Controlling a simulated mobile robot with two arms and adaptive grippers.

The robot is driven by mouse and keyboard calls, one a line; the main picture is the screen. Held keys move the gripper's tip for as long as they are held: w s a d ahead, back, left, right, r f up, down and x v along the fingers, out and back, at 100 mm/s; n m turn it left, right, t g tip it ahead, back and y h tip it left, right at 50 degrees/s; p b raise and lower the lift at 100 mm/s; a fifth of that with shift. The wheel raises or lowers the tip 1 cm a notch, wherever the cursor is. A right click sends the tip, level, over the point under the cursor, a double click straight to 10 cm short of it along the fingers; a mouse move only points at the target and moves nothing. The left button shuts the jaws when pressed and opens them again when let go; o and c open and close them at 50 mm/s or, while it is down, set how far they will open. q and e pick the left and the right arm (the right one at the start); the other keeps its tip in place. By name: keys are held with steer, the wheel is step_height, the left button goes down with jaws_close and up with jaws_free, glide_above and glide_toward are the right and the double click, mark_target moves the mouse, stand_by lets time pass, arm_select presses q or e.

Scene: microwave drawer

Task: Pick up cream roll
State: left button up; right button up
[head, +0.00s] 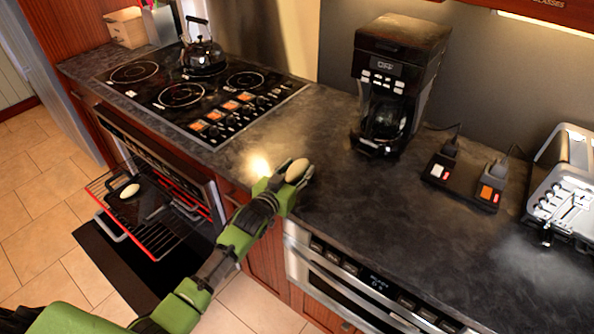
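A small oval, cream-coloured roll (298,170) is at the fingertips of my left gripper (291,181), over the front edge of the dark countertop. The fingers appear closed around its lower part, and its upper part shows. A second similar pale oval roll (130,190) lies in a dark pan on the pulled-out oven rack (165,238) at lower left. My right gripper is not in view.
The oven (150,150) stands open below the black cooktop (170,92), which bears a kettle (203,55). A coffee maker (395,80), a power strip (462,180) and a toaster (565,190) stand on the counter. The counter before the coffee maker is clear.

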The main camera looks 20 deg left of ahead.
arm_select(q)
steer(key=c, duration=0.5)
steer(key=shift+c, duration=0.2)
